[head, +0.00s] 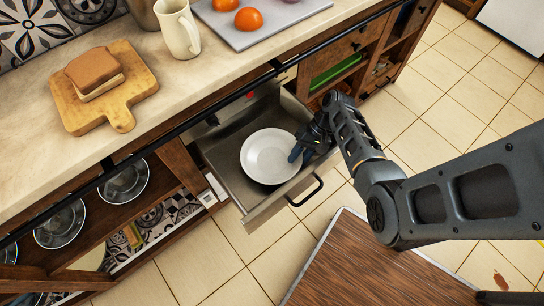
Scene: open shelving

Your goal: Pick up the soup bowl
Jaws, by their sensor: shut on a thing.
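The soup bowl (268,157) is white and round, and sits in the open drawer (219,150) below the counter. My gripper (297,150) comes in from the right, over the drawer, with its fingers at the bowl's right rim. It is shut on that rim. The fingertips are small and dark here, and part of the rim is hidden behind them. I cannot tell whether the bowl touches the drawer floor.
The drawer's front with its black handle (307,192) stands out over the tiled floor. The counter (185,75) above holds a cutting board (113,115) with bread, a cream pitcher (178,28) and a grey tray (262,37) with tomatoes. Glass bowls (127,184) stand on the lower left shelf.

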